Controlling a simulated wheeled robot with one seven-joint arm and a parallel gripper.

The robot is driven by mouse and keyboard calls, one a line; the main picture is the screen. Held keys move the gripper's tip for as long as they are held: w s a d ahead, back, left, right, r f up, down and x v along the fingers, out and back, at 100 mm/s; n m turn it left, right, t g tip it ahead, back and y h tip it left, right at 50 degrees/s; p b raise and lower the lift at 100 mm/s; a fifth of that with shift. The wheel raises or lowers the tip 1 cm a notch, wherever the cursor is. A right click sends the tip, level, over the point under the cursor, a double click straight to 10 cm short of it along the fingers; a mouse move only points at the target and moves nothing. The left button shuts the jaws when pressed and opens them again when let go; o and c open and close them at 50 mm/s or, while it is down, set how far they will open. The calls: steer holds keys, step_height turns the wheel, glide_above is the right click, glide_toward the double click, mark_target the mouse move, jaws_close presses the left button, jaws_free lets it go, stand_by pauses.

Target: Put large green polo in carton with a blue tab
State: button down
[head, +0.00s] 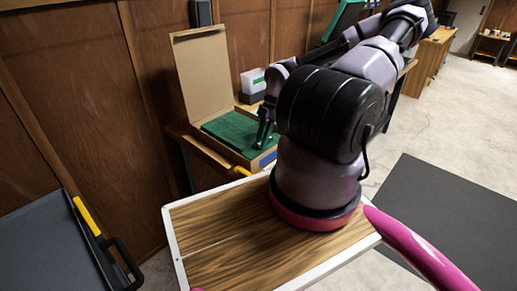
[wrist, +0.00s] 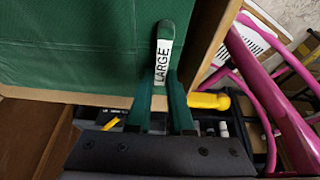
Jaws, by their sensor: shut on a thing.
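The large green polo (head: 232,130) is a flat, folded green bundle within the walls of an open carton (head: 200,78), whose lid stands up at the back. A blue tab (head: 268,158) shows on the carton's near right side. In the wrist view the polo (wrist: 75,45) fills the upper left, with cardboard edges (wrist: 212,45) below and to its right. A strip labelled LARGE (wrist: 162,62) stands at the polo's edge. My gripper (wrist: 161,95) is shut on this strip, one finger on each side. Whether the polo rests on the carton's floor is unclear.
A white bin (head: 253,82) stands behind the carton. A yellow handle (head: 240,171) lies at the bench's near edge. A grey cart (head: 50,245) is at left. A dark mat (head: 440,225) covers the floor at right. My arm hides part of the bench.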

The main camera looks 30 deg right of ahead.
steer(key=shift+f, duration=1.95)
steer(key=c, duration=0.8)
jaws_free()
steer(key=shift+d+r, duration=0.1)
